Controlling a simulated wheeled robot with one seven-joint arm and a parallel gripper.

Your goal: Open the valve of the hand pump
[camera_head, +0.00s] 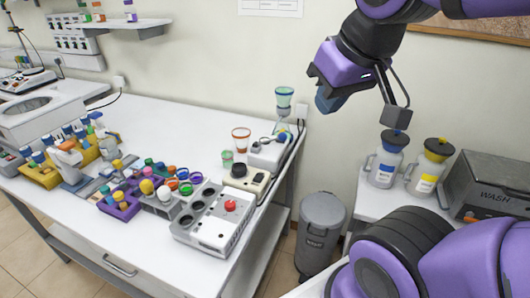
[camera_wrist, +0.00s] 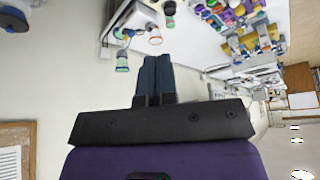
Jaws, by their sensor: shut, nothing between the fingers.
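A small white device (camera_head: 266,153) with a dark knob stands at the table's back right corner and may be the hand pump. A glass with a green-rimmed funnel (camera_head: 284,98) stands behind it. The valve is too small to make out.
A grey-white unit with a red knob (camera_head: 230,205) and a beige box (camera_head: 246,182) stand near the device. Colourful racks with bottles (camera_head: 120,200) fill the table's middle. A grey bin (camera_head: 319,225) stands right of the table. Two wash bottles (camera_head: 385,165) stand farther right.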

